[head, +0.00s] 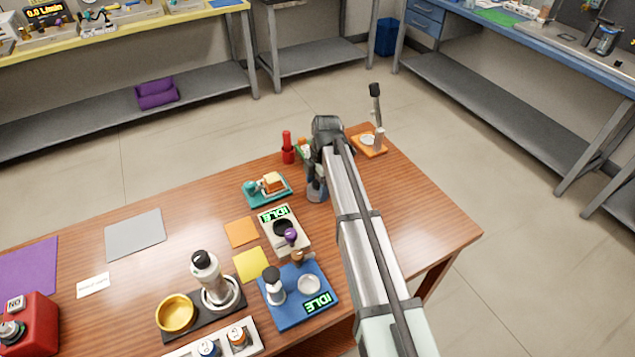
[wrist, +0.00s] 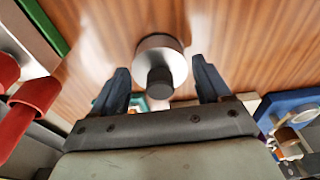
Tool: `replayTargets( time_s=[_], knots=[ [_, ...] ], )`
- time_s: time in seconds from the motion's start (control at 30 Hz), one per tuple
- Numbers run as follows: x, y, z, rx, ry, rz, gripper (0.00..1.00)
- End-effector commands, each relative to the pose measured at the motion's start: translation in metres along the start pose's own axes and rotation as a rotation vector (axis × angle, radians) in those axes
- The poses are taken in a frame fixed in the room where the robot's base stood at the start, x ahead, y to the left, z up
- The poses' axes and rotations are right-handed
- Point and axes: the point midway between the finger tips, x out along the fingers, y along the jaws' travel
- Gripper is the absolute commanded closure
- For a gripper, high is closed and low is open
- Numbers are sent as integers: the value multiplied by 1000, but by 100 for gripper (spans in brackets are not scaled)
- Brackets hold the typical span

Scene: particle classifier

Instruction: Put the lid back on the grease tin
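A round silver piece with a dark knob (wrist: 160,80) stands on the wooden table in the wrist view. It looks like the tin's lid, but I cannot tell for sure. My gripper (wrist: 161,84) is open, with one dark finger to each side of the knob and a gap on both sides. In the head view my gripper (head: 316,190) is low over the far part of the table and covers this spot. I cannot single out the grease tin itself with certainty.
A red bottle (head: 288,148) stands close left of my gripper, and a teal tray (head: 252,190) lies nearby. An orange board (head: 372,152) with an upright lever is behind to the right. A grey device (head: 296,236) and blue board (head: 287,317) are nearer. The table's right side is clear.

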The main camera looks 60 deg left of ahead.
Motion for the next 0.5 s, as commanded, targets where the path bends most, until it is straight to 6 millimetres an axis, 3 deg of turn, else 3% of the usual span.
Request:
replayTargets(
  time_s=[0.13,0.5],
  knots=[
    [-1,0,0,0,0,0,10],
    [-10,0,-1,0,-1,1,10]
  ],
)
